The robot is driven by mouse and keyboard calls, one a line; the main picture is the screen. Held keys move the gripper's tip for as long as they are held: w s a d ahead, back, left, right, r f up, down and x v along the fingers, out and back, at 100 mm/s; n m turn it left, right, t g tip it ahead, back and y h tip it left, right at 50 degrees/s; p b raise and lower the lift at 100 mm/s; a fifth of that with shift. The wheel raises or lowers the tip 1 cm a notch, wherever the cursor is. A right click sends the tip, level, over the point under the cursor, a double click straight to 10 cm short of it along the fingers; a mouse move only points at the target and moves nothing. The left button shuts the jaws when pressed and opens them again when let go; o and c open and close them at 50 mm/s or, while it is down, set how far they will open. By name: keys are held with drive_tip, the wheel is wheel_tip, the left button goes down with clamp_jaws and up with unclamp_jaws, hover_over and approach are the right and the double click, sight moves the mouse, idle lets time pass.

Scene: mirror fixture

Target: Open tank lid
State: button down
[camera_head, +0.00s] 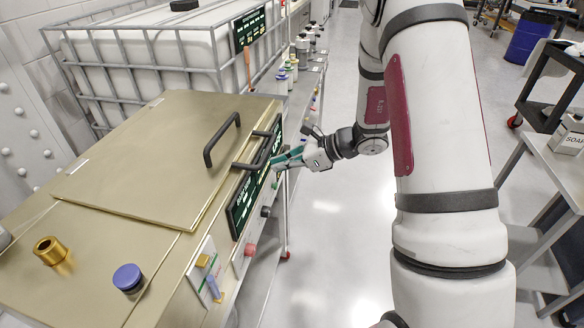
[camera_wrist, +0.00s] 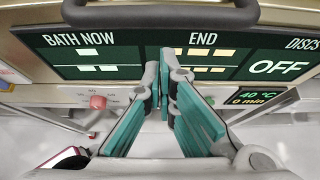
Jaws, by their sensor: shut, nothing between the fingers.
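The tank lid (camera_head: 150,150) is a large flat gold plate lying closed on the gold tank at the left in the head view. A black bar handle (camera_head: 222,138) stands on the lid near its right edge. A second dark bar (camera_head: 262,150) is on the tank's front, above the display panel. My gripper (camera_head: 280,163), with teal finger pads, is at the tank's front, just right of that bar. In the wrist view my gripper (camera_wrist: 164,82) is shut and empty in front of the display panel (camera_wrist: 120,58). A dark bar (camera_wrist: 160,14) crosses the top of that view.
A blue cap (camera_head: 128,278) and a brass fitting (camera_head: 48,250) stand on the tank top. A caged white container (camera_head: 140,50) is behind. Several bottles line a shelf at the back. A cart with a box (camera_head: 568,135) is at right. The floor between is clear.

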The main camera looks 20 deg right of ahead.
drive_tip(key=shift+w+a+r, duration=0.15)
drive_tip(key=shift+a+r, duration=0.05)
drive_tip(key=shift+r, duration=0.6)
drive_tip(key=shift+r, duration=0.1)
